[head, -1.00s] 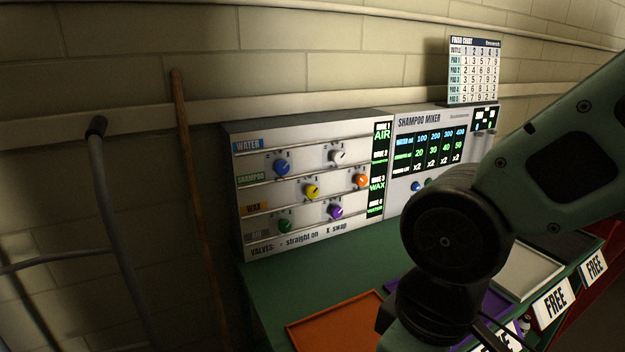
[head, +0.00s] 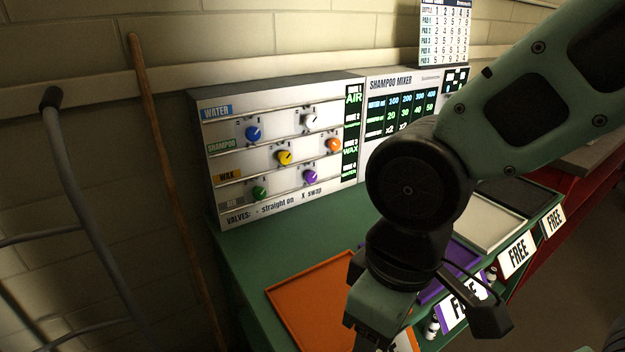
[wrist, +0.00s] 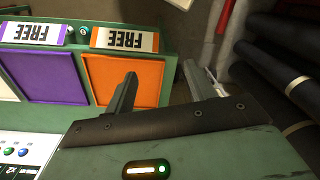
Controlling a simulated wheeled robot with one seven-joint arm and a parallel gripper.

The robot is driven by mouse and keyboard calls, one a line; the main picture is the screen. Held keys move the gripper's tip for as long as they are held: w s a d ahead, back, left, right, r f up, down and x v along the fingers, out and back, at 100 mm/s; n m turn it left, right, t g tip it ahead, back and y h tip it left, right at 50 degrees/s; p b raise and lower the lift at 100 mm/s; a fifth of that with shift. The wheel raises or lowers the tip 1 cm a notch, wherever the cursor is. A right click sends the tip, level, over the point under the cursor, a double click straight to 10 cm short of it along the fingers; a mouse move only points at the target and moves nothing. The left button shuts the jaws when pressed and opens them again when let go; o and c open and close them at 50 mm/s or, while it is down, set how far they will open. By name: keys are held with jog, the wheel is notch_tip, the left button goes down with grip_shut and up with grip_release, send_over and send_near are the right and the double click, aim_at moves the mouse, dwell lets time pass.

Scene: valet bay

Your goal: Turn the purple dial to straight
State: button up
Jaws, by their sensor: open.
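The purple dial (head: 309,177) is on the lower right of the valve panel (head: 280,212) in the head view. Its pointer is too small to read surely. Blue (head: 254,134), white (head: 312,121), yellow (head: 284,157), orange (head: 333,145) and green (head: 260,193) dials sit around it on the same panel. The panel's legend shows a dash for straight on and an X for swap. The purple dial is not in the wrist view.
The shampoo mixer (head: 400,84) adjoins the panel, partly behind my arm. Orange (head: 300,289), purple (head: 436,290) and white (head: 476,237) trays lie on the green bench (head: 240,245). Bench space before the panel is clear.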

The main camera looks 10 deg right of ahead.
jog(key=w+a+f+m+t+y+b, duration=0.1)
jog(key=w+a+f+t, duration=0.1)
jog(key=w, duration=0.6)
jog(key=w+a+f+m+t+y+b, duration=0.1)
jog(key=w+t, duration=0.1)
jog(key=w, duration=0.7)
jog(key=m+t+y+b, duration=0.2)
jog(key=m+t+b, duration=0.1)
jog(key=t, duration=0.5)
send_near(312, 177)
jog(key=s+a+r, duration=0.3)
jog(key=s+a, duration=0.4)
jog(key=s, duration=0.1)
jog(key=w+d+n+t+y, duration=0.1)
jog(key=w+d+t, duration=0.4)
jog(key=w+d, duration=0.25)
notch_tip(312, 177, down, 7)
jog(key=x, duration=0.8)
jog(key=shift+s+a+f, duration=0.1)
jog(key=shift+a+f, duration=0.05)
jog(key=shift+a, duration=0.1)
jog(key=c, duration=1)
